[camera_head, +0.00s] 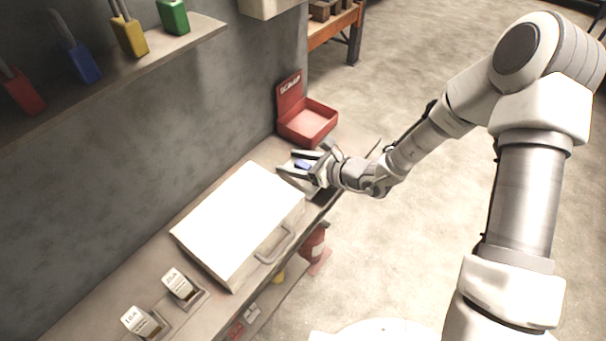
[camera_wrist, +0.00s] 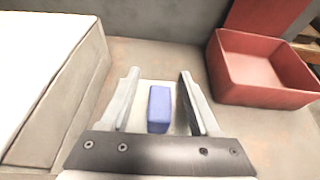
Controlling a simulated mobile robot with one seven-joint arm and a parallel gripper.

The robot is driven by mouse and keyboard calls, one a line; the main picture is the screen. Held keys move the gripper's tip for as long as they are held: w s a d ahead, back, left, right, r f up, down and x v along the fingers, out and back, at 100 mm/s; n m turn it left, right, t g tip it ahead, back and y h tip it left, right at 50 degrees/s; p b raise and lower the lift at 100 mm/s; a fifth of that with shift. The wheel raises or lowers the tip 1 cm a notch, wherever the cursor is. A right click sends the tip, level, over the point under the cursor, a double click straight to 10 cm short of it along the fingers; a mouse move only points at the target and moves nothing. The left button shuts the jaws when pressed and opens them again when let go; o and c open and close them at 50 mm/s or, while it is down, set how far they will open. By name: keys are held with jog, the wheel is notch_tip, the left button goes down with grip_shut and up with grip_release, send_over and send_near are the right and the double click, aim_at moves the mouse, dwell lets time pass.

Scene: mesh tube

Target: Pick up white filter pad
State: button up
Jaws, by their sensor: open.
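A pale, flat, whitish piece that looks like the white filter pad (camera_wrist: 178,118) lies on the bench between my fingers in the wrist view. A small blue block (camera_wrist: 158,108) sits on or just above it and hides its middle; I cannot tell whether they touch. The block also shows between the fingers in the head view (camera_head: 303,165). My gripper (camera_wrist: 160,73) is open, with one finger on each side of the block and pad. In the head view my gripper (camera_head: 290,164) is low over the bench, and the pad is mostly hidden there.
A large white-topped case (camera_head: 240,215) with a handle stands left of my gripper. A red open bin (camera_head: 308,122) stands beyond it, on the right in the wrist view. Two labelled holders (camera_head: 181,286) sit at the near end. A shelf with padlocks (camera_head: 130,38) hangs above.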

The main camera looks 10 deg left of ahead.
grip_shut()
dwell(0.3)
jog(key=shift+r, duration=0.15)
